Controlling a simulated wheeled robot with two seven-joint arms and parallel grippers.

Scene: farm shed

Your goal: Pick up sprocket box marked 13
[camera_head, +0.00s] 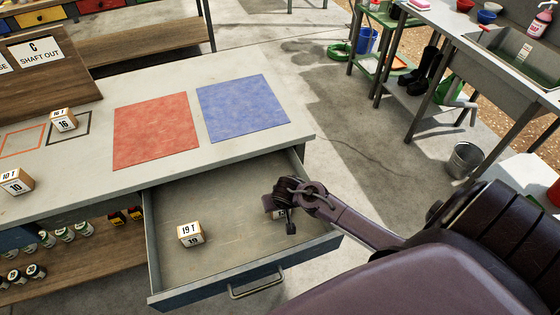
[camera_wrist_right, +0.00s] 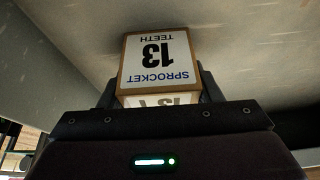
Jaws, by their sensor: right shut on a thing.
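The sprocket box marked 13 (camera_wrist_right: 157,60) is a small brown box with white labels. In the right wrist view it sits between the fingers of my right gripper (camera_wrist_right: 155,88), which is shut on it. In the head view my right gripper (camera_head: 283,208) is over the right side of the open drawer, and the box is mostly hidden behind it. I cannot tell whether the box touches the drawer floor. My left gripper is not in view.
A box marked 19 (camera_head: 191,233) lies in the open drawer (camera_head: 240,265). On the bench are boxes marked 16 (camera_head: 64,120) and 10 (camera_head: 16,182), a red mat (camera_head: 155,130) and a blue mat (camera_head: 243,107). The drawer walls stand around my right gripper.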

